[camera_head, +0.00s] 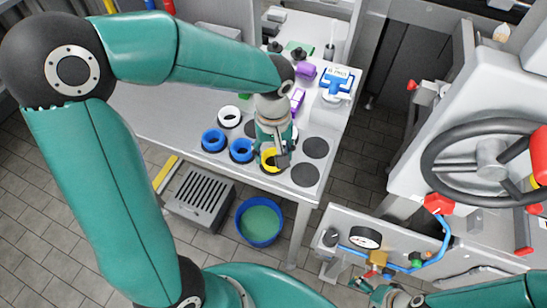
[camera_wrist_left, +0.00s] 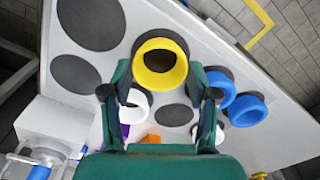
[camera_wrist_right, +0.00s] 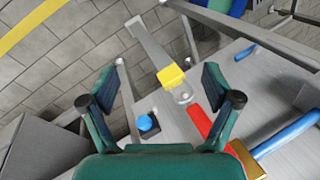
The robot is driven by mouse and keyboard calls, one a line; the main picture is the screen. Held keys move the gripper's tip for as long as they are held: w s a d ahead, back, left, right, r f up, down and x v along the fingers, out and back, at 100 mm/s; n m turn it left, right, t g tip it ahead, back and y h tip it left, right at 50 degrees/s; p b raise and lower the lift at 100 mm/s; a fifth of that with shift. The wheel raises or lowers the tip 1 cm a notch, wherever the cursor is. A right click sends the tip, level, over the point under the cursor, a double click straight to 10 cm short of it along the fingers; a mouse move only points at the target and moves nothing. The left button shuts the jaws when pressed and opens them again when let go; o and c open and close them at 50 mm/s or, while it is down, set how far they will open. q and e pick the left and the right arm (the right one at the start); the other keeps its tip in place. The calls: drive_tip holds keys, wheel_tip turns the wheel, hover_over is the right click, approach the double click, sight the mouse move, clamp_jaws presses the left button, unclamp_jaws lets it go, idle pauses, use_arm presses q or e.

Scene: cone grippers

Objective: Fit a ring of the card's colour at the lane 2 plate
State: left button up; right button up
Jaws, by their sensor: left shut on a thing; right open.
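A yellow ring (camera_head: 268,161) is at my left gripper (camera_head: 272,146), over the front of the grey table. In the left wrist view the yellow ring (camera_wrist_left: 160,84) sits at the tips of the left fingers (camera_wrist_left: 162,84), which are shut on it. Two blue rings (camera_head: 213,140) (camera_head: 241,151) and a white ring (camera_head: 229,116) are on the table to the left. Bare dark round plates (camera_head: 315,147) (camera_head: 305,174) lie to the right. I cannot tell which plate is lane 2 or make out the card. My right gripper (camera_wrist_right: 158,92) is open and empty.
Purple parts (camera_head: 306,70) and a blue-handled fixture (camera_head: 338,84) stand behind the rings. A blue bucket (camera_head: 259,221) and a slatted grey box (camera_head: 199,197) are on the floor. A gauge panel (camera_head: 366,238) and handwheel (camera_head: 490,158) are at right.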

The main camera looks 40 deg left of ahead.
use_arm(q)
drive_tip(key=shift+r+p, duration=1.6)
drive_tip(key=shift+r, duration=0.8)
